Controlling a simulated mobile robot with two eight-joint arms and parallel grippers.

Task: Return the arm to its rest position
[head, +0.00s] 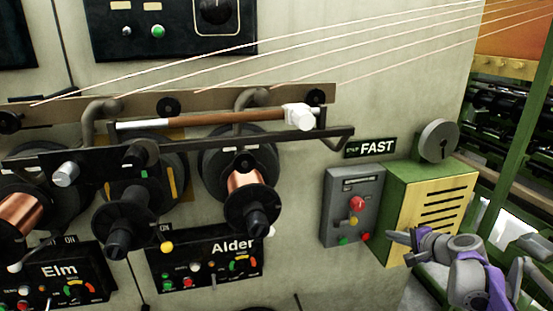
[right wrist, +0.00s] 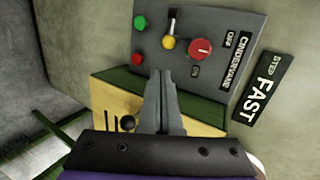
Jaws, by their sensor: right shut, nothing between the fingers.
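My right gripper (head: 392,236) is at the lower right of the head view, its fingers pointing left beside the yellow-green box. In the right wrist view its two grey fingers (right wrist: 165,78) are together with nothing between them. Beyond the fingertips is the grey control box (right wrist: 212,25), which shows rotated there. It carries a red knob (right wrist: 200,49), a green button (right wrist: 140,22) and a red button (right wrist: 137,59). The control box also shows on the wall in the head view (head: 340,215). Whether the fingertips touch it cannot be told. My left gripper is not in view.
The yellow louvred box (head: 430,215) stands close to the gripper. A FAST sign (head: 370,147) is above the control box. Copper spools (head: 246,187) and the Alder (head: 205,262) and Elm (head: 70,275) panels are at left. Green machinery (head: 505,150) is at right.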

